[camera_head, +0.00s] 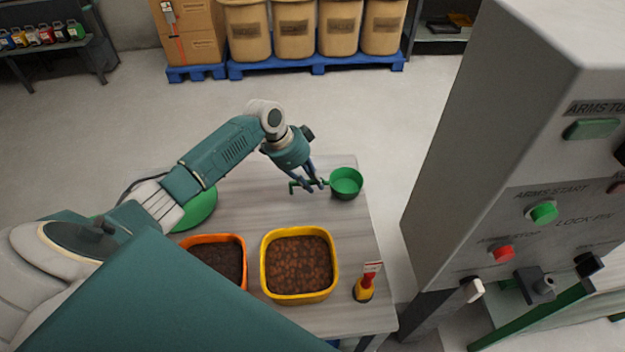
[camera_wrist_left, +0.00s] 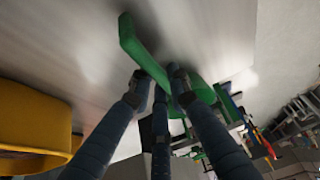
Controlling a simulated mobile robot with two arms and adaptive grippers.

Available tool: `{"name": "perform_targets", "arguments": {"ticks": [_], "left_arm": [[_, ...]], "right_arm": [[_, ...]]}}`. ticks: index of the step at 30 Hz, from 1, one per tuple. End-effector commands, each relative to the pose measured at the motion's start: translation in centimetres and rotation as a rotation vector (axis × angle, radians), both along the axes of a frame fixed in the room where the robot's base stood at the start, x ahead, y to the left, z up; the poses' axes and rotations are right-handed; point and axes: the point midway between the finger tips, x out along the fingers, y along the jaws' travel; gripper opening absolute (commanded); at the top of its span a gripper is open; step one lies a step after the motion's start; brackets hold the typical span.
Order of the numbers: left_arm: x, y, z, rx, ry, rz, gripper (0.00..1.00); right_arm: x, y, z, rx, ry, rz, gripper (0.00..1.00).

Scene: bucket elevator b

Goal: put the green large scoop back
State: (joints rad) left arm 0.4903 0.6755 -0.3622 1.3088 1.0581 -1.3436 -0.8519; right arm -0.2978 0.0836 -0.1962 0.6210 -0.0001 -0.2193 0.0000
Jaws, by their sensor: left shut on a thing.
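The green large scoop (camera_head: 346,183) is at the far right part of the grey table, its round cup to the right and its handle pointing left. My left gripper (camera_head: 315,185) is shut on the scoop's handle. In the left wrist view, the fingers (camera_wrist_left: 160,85) close around the green handle (camera_wrist_left: 140,45), and the cup is mostly hidden behind them. I cannot tell whether the scoop touches the table. A green round thing (camera_head: 197,208) lies on the table at the left, partly covered by my arm. My right gripper is not in view.
A yellow bin (camera_head: 264,275) and an orange bin (camera_head: 243,243), both with brown contents, stand at the table's front. A red and yellow bottle-like thing (camera_head: 364,288) stands right of them. A grey control cabinet (camera_head: 480,150) rises at the right. The table's middle is clear.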

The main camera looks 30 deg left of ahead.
Motion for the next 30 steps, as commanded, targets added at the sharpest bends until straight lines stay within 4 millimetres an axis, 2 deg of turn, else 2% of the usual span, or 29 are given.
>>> {"name": "perform_targets", "arguments": {"ticks": [12, 13, 15, 16, 24, 30], "left_arm": [[0.1, 0.0, -0.7, 0.000, -0.002, 0.001, 0.00], [0.0, 0.1, -0.7, 0.001, -0.001, 0.001, 0.19], [0.1, 0.1, -0.6, 0.001, -0.001, 0.001, 0.33], [0.0, 0.0, -0.6, 0.001, -0.001, 0.001, 0.36], [0.0, 0.0, -0.5, 0.001, -0.001, 0.001, 0.36], [-0.2, 0.7, 1.1, 0.003, -0.006, 0.002, 0.36]], "right_arm": [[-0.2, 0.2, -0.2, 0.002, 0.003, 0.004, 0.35], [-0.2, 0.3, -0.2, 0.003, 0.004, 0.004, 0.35], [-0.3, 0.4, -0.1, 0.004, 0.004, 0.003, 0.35], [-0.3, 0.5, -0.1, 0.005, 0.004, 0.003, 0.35], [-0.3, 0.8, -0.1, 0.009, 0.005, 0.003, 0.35], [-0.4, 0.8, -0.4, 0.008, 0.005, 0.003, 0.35]]}}
